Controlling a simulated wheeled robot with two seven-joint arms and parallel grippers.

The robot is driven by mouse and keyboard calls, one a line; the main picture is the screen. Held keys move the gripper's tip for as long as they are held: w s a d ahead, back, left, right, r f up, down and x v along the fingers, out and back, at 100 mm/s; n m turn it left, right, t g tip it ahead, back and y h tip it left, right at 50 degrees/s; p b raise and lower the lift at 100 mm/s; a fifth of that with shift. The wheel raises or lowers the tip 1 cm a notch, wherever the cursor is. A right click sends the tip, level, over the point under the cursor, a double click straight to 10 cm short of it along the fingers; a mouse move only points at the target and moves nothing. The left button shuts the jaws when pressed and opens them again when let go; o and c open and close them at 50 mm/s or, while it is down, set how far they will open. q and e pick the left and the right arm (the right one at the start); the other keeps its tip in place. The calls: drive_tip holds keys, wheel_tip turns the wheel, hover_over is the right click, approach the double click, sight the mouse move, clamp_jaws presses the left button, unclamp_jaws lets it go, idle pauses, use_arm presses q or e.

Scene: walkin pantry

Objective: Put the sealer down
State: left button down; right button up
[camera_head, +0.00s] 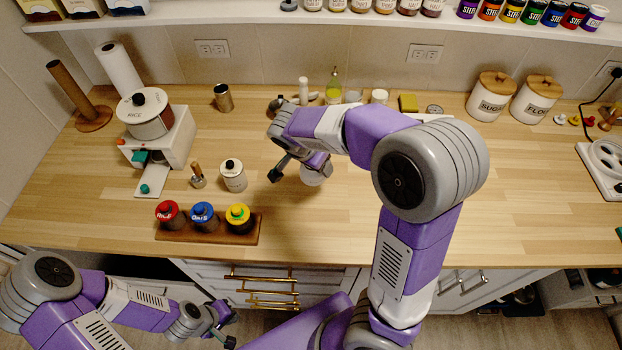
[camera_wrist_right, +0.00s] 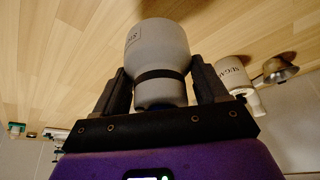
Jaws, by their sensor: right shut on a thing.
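My right gripper (camera_head: 300,172) is low over the middle of the wooden counter, its fingers to either side of a pale rounded thing. In the right wrist view, the right gripper (camera_wrist_right: 158,82) is shut on this pale grey, bottle-shaped body with a dark band, which I take for the sealer (camera_wrist_right: 157,47). Small lettering on it is unreadable. In the head view the sealer (camera_head: 313,176) is partly hidden by the gripper and wrist. I cannot tell whether it touches the counter. My left gripper (camera_head: 226,328) is open and empty, below the counter's front edge.
A white canister (camera_head: 233,178) and small wooden-handled tool (camera_head: 198,177) stand left of the right gripper. A wooden rack (camera_head: 222,238) holds three coloured-lid jars in front. A rice dispenser (camera_head: 162,140) stands farther left. Sugar (camera_head: 490,98) and flour canisters are back right.

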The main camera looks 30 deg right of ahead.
sight(308, 170)
wheel_tip(308, 170, down, 7)
drive_tip(key=shift+r+b, duration=0.2)
drive_tip(key=shift+b, duration=0.5)
drive_tip(key=shift+f, duration=0.15)
drive_tip(key=o, duration=1.3)
drive_tip(key=shift+a+r, duration=0.1)
drive_tip(key=shift+r, duration=0.4)
drive_tip(key=p+v, duration=0.2)
drive_tip(key=v, duration=0.9)
drive_tip(key=shift+s+a+r+p, duration=0.15)
drive_tip(key=shift+r+p, duration=0.05)
drive_tip(key=shift+p, duration=0.15)
